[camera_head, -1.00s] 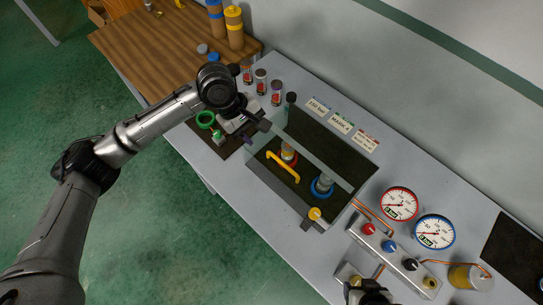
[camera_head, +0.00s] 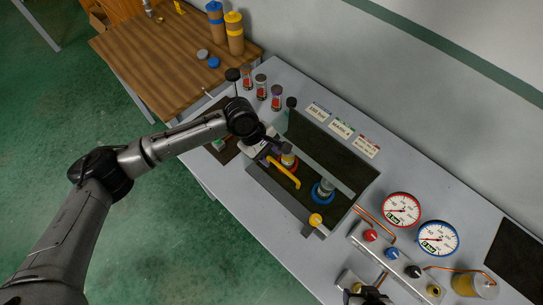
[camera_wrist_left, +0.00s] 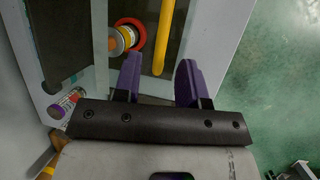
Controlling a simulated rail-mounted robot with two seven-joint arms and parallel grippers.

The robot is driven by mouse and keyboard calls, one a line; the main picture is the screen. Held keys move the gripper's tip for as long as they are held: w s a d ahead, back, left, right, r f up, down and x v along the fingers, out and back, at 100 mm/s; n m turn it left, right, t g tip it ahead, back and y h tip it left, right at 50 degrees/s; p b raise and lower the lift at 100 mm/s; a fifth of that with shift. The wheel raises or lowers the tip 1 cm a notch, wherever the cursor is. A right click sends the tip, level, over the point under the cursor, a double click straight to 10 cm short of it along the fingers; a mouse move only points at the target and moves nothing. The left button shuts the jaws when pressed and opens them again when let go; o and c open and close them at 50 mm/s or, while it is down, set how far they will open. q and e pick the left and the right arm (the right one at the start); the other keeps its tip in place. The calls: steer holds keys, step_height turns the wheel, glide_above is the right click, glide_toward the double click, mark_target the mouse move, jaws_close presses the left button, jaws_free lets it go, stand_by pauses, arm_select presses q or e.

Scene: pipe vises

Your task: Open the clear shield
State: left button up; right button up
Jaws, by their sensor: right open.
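The clear shield (camera_head: 322,163) stands over a dark bed, with a yellow bar handle (camera_head: 284,173) on its near side. Behind it are a vise with a red ring (camera_head: 289,161) and one with a blue ring (camera_head: 323,190). My left gripper (camera_head: 272,150) is just beyond the handle's upper left end. In the left wrist view, its purple fingers (camera_wrist_left: 159,78) are spread apart and empty, and the yellow handle (camera_wrist_left: 164,38) lies ahead, between their lines. Contact with the handle does not show. My right gripper (camera_head: 369,294) is only partly visible at the bottom edge.
A yellow knob (camera_head: 315,219) sits at the shield's near corner. Two gauges (camera_head: 402,209) and a valve manifold (camera_head: 392,252) stand to the right. Small red-filled jars (camera_head: 261,86) stand behind my left arm. A wooden table (camera_head: 160,55) is at the upper left.

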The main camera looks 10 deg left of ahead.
arm_select(q)
steer(key=shift+x, duration=0.9)
jaws_close()
